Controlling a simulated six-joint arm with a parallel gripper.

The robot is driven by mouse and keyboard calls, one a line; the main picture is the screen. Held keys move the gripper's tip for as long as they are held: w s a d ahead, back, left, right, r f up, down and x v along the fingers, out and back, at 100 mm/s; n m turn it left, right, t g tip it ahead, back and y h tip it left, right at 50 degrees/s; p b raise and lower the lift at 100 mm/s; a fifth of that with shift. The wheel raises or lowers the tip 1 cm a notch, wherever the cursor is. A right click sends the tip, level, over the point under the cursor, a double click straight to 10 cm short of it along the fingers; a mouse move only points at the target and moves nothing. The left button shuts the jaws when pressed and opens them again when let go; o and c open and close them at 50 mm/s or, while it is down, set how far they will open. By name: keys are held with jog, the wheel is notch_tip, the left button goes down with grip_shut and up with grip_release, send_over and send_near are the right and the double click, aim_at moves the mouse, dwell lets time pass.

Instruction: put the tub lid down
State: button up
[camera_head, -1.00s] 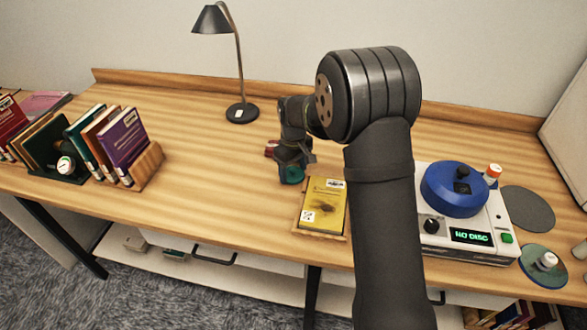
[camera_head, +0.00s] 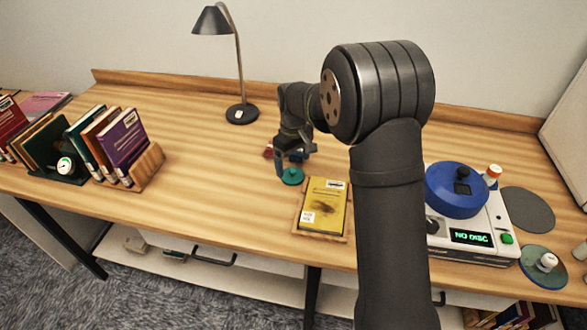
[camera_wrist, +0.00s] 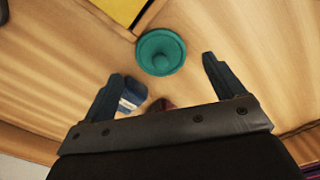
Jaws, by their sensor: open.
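The tub lid, a teal disc with a round knob (camera_head: 292,177), lies flat on the wooden desk, just left of the yellow book, knob up. In the wrist view the lid (camera_wrist: 160,53) sits beyond my fingertips, apart from both. My gripper (camera_head: 293,160) is open and empty behind the lid; its two dark fingers also show spread wide in the wrist view (camera_wrist: 163,68). No tub can be made out clearly.
The yellow book (camera_head: 324,204) lies on a wooden tray (camera_head: 320,236). A blue item with a white label (camera_wrist: 131,100) lies near the left finger. A white machine (camera_head: 470,240) with a blue top stands right. The desk left of the lid is clear.

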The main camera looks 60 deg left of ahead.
aim_at(294, 171)
notch_tip(294, 171, up, 8)
dwell(0.5)
notch_tip(294, 171, down, 12)
jog(key=shift+r, duration=2)
jog(key=shift+f, duration=0.1)
